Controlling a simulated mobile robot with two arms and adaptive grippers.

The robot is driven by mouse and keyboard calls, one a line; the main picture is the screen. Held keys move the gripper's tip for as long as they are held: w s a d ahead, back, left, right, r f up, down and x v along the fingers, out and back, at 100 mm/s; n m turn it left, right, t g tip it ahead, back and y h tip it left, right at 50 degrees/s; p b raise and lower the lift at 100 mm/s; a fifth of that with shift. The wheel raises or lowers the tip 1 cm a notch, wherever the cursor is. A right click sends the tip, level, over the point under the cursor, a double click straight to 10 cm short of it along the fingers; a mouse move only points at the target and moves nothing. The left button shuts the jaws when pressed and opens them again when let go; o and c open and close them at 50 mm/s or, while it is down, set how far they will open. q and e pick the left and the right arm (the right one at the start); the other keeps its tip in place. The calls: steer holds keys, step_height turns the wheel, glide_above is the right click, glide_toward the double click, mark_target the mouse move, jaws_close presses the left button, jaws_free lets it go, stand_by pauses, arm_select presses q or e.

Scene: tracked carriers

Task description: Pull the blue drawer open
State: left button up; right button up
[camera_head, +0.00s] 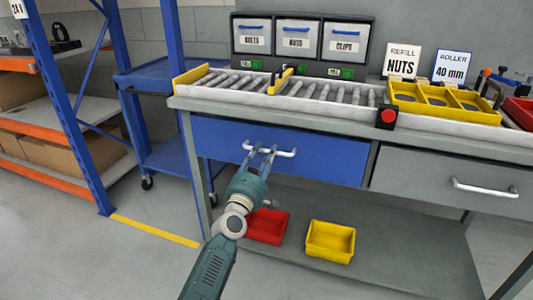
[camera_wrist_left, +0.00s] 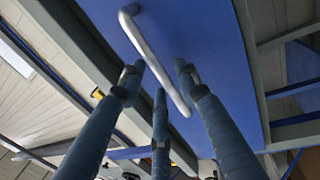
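The blue drawer (camera_head: 335,158) is under the left part of the workbench, its front flush with the bench frame. Its pale bar handle (camera_head: 285,153) runs across the upper part of the front. My left gripper (camera_head: 261,150) reaches up to the left half of this handle. In the left wrist view, the handle (camera_wrist_left: 150,55) runs between the spread fingers of the gripper (camera_wrist_left: 158,78), with the blue drawer front (camera_wrist_left: 200,35) behind. The fingers stand apart; I cannot tell whether any finger touches the bar. My right gripper is in neither view.
A grey drawer (camera_head: 440,184) with its own handle is to the right. A red bin (camera_head: 267,227) and a yellow bin (camera_head: 330,241) sit on the lower shelf. A roller track (camera_head: 325,98) and yellow tray (camera_head: 440,102) are on top. A blue cart (camera_head: 165,155) stands left.

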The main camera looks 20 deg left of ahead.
arm_select(q)
steer(key=shift+w+r, duration=0.1)
steer(key=shift+w, duration=0.75)
jaws_close()
